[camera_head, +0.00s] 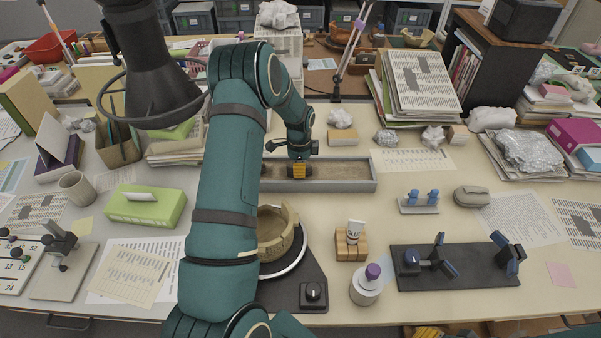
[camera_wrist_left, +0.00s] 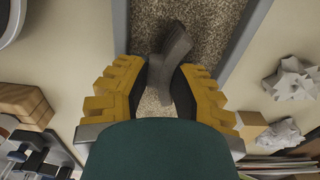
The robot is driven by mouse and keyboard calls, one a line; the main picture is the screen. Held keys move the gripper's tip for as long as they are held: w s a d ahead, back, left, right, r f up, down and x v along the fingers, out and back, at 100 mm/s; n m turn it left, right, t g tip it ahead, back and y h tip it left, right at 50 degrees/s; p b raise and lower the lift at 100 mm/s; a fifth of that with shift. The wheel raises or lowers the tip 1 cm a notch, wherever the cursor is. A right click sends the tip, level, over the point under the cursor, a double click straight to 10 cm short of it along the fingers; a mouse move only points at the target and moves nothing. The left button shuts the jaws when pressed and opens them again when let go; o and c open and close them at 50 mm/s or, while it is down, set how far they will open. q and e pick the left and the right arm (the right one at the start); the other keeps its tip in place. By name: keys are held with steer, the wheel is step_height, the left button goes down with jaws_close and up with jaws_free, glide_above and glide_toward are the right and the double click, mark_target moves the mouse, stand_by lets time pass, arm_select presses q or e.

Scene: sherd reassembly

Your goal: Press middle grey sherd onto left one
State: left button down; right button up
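My left gripper (camera_head: 299,170) is low over a sand-filled tray (camera_head: 345,187) in the head view. In the left wrist view its yellow fingers with dark pads (camera_wrist_left: 160,82) stand a small way apart, with grey sherd material between their tips. The grey sherd (camera_wrist_left: 158,72) between the pads appears gripped. A second grey piece (camera_wrist_left: 179,42) seems to meet it just beyond the fingertips, above the sand. The two overlap, so I cannot tell whether their edges are seated. The head view hides the sherds behind the gripper. My right gripper is not in view.
A tan part-built bowl (camera_head: 275,232) on a round stand is partly behind my left arm. A glue tube (camera_head: 354,230) on a wooden block, a purple-capped jar (camera_head: 367,284) and a dark clamp board (camera_head: 450,268) stand nearer. Crumpled paper (camera_head: 340,118) lies beyond the tray.

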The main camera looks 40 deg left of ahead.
arm_select(q)
steer(key=shift+r, duration=0.1)
steer(key=shift+r+p, duration=2.1)
steer(key=shift+r, duration=1.35)
